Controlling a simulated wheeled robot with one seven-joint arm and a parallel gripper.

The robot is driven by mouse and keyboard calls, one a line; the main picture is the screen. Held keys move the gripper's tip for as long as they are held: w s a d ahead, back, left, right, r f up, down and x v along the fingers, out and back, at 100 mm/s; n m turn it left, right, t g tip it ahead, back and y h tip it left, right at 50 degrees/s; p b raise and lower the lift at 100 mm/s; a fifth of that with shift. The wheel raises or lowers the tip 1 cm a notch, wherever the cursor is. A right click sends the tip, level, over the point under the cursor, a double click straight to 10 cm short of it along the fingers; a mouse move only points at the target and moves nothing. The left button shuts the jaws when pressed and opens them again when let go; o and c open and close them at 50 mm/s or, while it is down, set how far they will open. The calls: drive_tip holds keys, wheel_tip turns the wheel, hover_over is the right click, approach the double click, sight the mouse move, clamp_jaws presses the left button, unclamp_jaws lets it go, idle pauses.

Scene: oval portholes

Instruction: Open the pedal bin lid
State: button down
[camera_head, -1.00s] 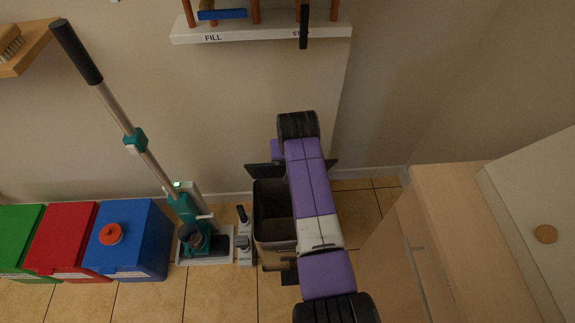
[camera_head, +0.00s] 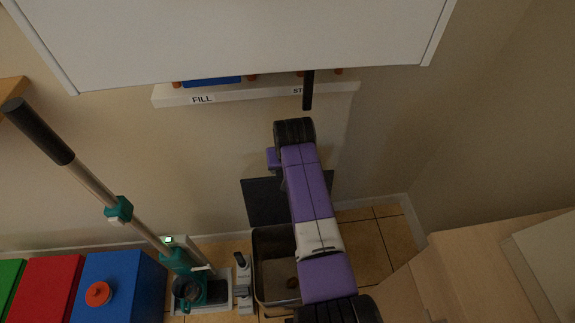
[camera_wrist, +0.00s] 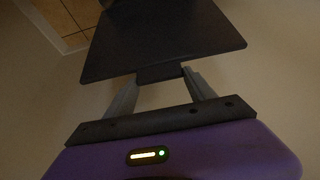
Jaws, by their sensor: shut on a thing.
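The pedal bin (camera_head: 272,285) stands on the tiled floor, its open top showing a small brown thing at the bottom. Its dark lid (camera_head: 262,204) is raised and stands up at the back of the bin, toward the wall. My purple arm covers part of the lid and the bin's right side. In the wrist view the lid is a dark flat panel (camera_wrist: 165,45). My gripper (camera_wrist: 160,78) is shut on the small tab at the lid's edge. In the head view my fingers are hidden behind the arm.
Left of the bin stand a teal stick vacuum (camera_head: 186,285) on its dock and blue (camera_head: 125,285), red and green boxes. A white shelf marked FILL (camera_head: 225,95) is on the wall above. A wooden cabinet (camera_head: 470,265) is close on the right. A white panel (camera_head: 240,40) crosses the top.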

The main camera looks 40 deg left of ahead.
drive_tip(key=shift+w+a+r, duration=0.15)
drive_tip(key=shift+w+a, duration=0.05)
drive_tip(key=shift+a, duration=0.05)
drive_tip(key=c, duration=0.7)
unclamp_jaws()
drive_tip(key=o, duration=0.4)
drive_tip(key=p+v, duration=0.1)
drive_tip(key=v, duration=0.6)
drive_tip(key=shift+s+d+r+p, duration=0.1)
drive_tip(key=shift+d+r+p, duration=0.1)
drive_tip(key=shift+r+p, duration=0.1)
